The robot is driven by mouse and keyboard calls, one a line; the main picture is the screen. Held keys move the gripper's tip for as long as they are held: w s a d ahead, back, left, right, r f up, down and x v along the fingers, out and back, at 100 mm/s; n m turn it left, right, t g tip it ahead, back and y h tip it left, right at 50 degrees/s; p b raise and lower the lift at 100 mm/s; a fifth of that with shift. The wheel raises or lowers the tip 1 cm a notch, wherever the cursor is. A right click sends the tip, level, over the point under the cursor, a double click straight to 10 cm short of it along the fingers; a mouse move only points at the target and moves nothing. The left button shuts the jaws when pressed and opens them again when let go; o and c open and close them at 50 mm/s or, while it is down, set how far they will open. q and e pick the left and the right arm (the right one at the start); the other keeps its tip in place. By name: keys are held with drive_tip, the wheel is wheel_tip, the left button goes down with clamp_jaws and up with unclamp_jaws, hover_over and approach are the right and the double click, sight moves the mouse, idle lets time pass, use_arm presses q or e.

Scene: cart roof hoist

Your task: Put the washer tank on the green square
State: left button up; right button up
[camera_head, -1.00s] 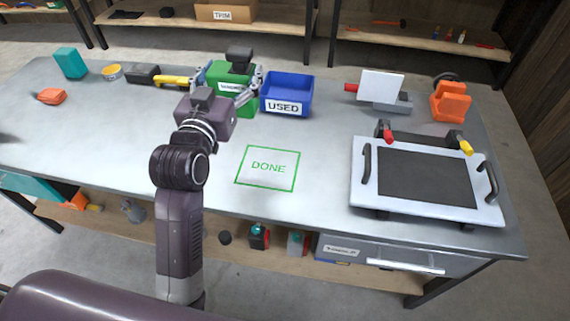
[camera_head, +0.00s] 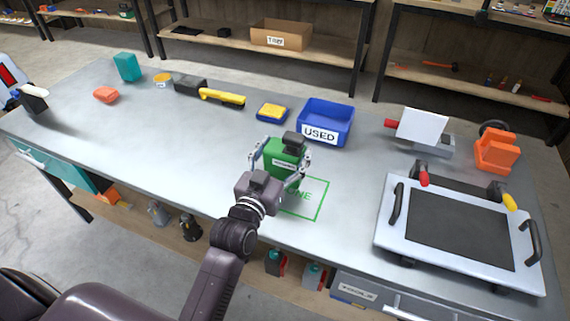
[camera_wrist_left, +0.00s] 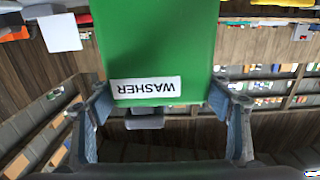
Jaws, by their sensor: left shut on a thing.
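The washer tank (camera_head: 284,150) is a green box with a dark cap and a white label. My left gripper (camera_head: 280,158) is shut on it, one finger on each side. In the left wrist view, the tank (camera_wrist_left: 155,45) fills the upper middle, with its WASHER label upside down between the fingers (camera_wrist_left: 160,115). The green square (camera_head: 318,187) is an outline marked DONE on the bench. The tank appears just behind and left of it, and my wrist hides the square's left part. I cannot tell how high the tank is. My right gripper is not in view.
The blue USED bin (camera_head: 326,119) and a yellow sponge-like block (camera_head: 271,110) stand behind the tank. A white-framed panel (camera_head: 457,231) lies to the right, near an orange part (camera_head: 496,152).

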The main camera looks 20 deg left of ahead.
use_arm(q)
drive_tip(key=shift+f, duration=2.15)
drive_tip(key=shift+f+b, duration=0.15)
drive_tip(key=shift+b, duration=0.2)
drive_tip(key=o, duration=1.2)
drive_tip(key=shift+f, duration=0.1)
drive_tip(key=shift+c, duration=0.2)
drive_tip(key=shift+o, duration=1.4)
